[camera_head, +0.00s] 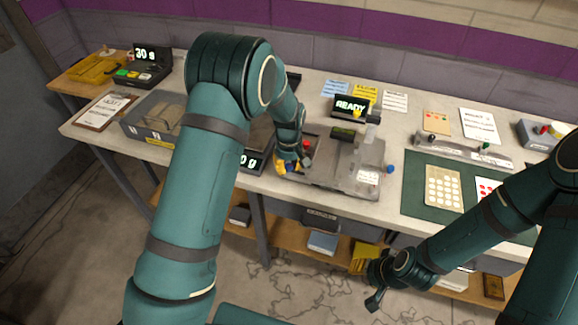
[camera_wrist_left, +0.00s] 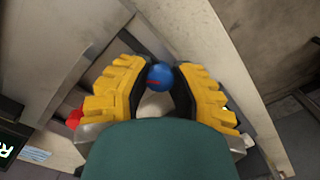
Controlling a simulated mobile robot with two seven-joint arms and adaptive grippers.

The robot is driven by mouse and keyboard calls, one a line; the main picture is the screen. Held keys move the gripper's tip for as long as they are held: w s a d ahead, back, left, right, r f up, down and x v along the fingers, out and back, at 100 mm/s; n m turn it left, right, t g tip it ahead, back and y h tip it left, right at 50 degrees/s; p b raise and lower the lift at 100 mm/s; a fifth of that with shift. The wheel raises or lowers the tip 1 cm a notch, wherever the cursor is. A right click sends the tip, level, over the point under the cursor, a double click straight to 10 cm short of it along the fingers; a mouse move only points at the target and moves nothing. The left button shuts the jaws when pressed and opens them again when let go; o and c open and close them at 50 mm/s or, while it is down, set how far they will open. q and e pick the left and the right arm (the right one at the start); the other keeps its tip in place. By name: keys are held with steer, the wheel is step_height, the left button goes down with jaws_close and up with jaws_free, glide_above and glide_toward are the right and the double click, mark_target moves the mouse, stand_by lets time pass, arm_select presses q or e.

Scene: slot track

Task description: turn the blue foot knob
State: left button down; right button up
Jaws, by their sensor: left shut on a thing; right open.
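A blue knob (camera_wrist_left: 160,76) with a thin red mark shows in the left wrist view between the yellow-padded fingers of my left gripper (camera_wrist_left: 158,84). The gripper is shut on it. A second blue knob (camera_head: 390,168) sticks out at the device's right side. My right gripper (camera_head: 374,299) is open and empty, low in front of the table, clear of the device.
A red knob (camera_head: 306,144) is close beside my left gripper. A black display reading READY (camera_head: 352,106) stands behind the device. A green mat (camera_head: 416,190) with cards lies to the right. The worktop's front edge is close below the gripper.

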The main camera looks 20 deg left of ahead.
mark_target(289, 166)
arm_select(q)
steer(key=m, duration=0.3)
steer(key=shift+m, duration=0.3)
steer(key=shift+m+b, duration=0.5)
steer(key=shift+m, duration=1.3)
steer(key=c, duration=0.8)
jaws_free()
steer(key=shift+o, duration=0.2)
steer(key=shift+r, duration=0.1)
step_height(289, 166, up, 12)
